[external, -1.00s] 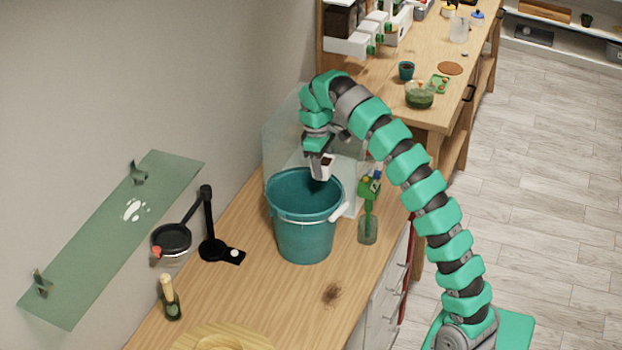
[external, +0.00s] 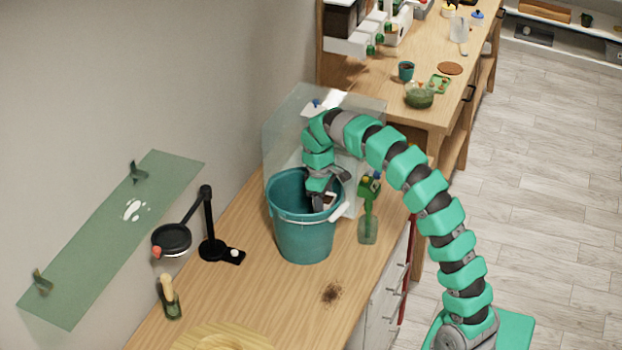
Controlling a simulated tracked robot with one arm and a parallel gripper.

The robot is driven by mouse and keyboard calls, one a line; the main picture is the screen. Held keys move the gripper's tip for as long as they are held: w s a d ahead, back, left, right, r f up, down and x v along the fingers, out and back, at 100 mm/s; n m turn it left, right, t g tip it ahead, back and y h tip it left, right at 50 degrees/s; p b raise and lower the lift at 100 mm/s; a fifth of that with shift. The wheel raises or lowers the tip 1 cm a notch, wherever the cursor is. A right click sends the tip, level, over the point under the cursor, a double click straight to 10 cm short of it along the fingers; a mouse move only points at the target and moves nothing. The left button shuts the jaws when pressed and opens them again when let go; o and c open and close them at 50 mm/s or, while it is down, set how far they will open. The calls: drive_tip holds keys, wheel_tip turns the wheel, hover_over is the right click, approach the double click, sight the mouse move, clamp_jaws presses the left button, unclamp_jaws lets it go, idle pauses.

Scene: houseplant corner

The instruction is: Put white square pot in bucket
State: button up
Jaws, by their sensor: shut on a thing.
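The teal bucket (external: 305,235) stands upright on the wooden counter, with its pale handle grip resting at its right side. My gripper (external: 325,203) points down into the bucket's mouth, near the right inner side. It is shut on the white square pot (external: 330,200), which has dark contents and shows only as a small part at the rim's level. The lower part of the pot and the bucket's floor are hidden by the bucket wall and my gripper.
A green spray bottle (external: 368,215) stands just right of the bucket. A clear box (external: 285,130) stands behind it. The counter in front of the bucket is mostly clear, with a dark soil patch (external: 332,293).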

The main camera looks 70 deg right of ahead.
drive_tip(key=shift+f, duration=2.1)
drive_tip(key=shift+f, duration=0.35)
drive_tip(key=shift+f, duration=0.25)
drive_tip(key=o, duration=1.1)
drive_tip(key=r, duration=0.4)
drive_tip(key=w+r, duration=0.1)
drive_tip(key=r, duration=0.8)
drive_tip(key=shift+w, duration=0.25)
drive_tip(key=shift+r, duration=0.1)
